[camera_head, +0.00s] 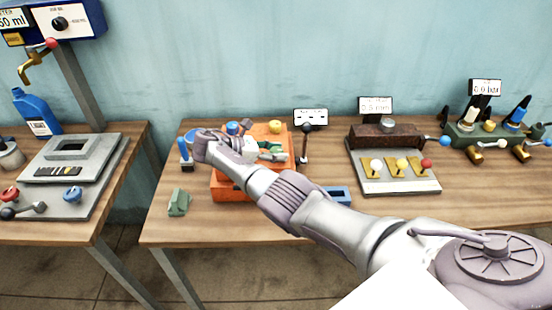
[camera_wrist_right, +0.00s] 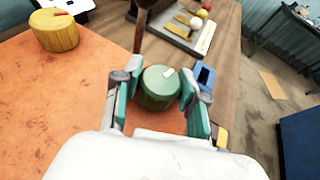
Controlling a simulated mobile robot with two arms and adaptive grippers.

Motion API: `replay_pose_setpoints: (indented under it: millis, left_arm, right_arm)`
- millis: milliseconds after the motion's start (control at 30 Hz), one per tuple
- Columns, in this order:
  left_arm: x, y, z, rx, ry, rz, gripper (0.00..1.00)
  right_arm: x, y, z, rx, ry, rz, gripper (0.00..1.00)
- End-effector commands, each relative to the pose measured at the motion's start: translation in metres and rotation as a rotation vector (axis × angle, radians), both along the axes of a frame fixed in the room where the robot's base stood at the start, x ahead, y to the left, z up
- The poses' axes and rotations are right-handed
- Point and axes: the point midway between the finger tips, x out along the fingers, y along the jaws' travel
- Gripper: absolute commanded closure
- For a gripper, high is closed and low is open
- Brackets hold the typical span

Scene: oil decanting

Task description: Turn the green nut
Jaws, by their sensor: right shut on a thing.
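The green nut (camera_wrist_right: 158,90) is a ridged round knob with a white mark on top, at the corner of the orange block (camera_wrist_right: 50,105). My right gripper (camera_wrist_right: 157,98) is around it, one teal-padded finger on each side, shut on the nut. In the head view my right gripper (camera_head: 272,151) is over the right part of the orange block (camera_head: 232,187), and the arm and fingers largely hide the nut there. A yellow nut (camera_wrist_right: 54,31) stands apart on the same block. My left gripper is in neither view.
A black-knobbed lever (camera_head: 306,140) stands right of the block. A blue tray (camera_head: 338,195) and a grey plate with colored knobs (camera_head: 400,186) are farther right. A green block (camera_head: 179,202) lies at the left.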

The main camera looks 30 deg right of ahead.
Motion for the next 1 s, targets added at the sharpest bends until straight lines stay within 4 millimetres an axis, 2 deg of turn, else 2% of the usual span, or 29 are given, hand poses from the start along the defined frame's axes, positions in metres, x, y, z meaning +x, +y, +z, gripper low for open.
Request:
replay_pose_setpoints:
  millis: [100, 533, 567, 700, 1000]
  left_arm:
    - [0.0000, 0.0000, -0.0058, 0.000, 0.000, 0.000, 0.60]
    - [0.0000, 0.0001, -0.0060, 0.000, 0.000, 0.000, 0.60]
    - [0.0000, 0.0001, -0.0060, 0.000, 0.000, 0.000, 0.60]
    - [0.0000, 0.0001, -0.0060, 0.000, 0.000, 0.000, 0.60]
    - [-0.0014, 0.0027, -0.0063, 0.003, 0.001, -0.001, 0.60]
  right_arm:
    - [0.0004, -0.0001, -0.0009, -0.001, -0.001, -0.019, 0.93]
    - [0.0000, -0.0004, 0.0003, 0.000, 0.000, -0.027, 0.93]
    - [0.0000, -0.0005, 0.0002, 0.000, 0.000, -0.027, 0.57]
    - [0.0001, -0.0006, 0.0002, 0.000, 0.000, -0.027, 0.33]
    - [0.0001, -0.0004, 0.0005, 0.000, 0.000, -0.026, 0.32]
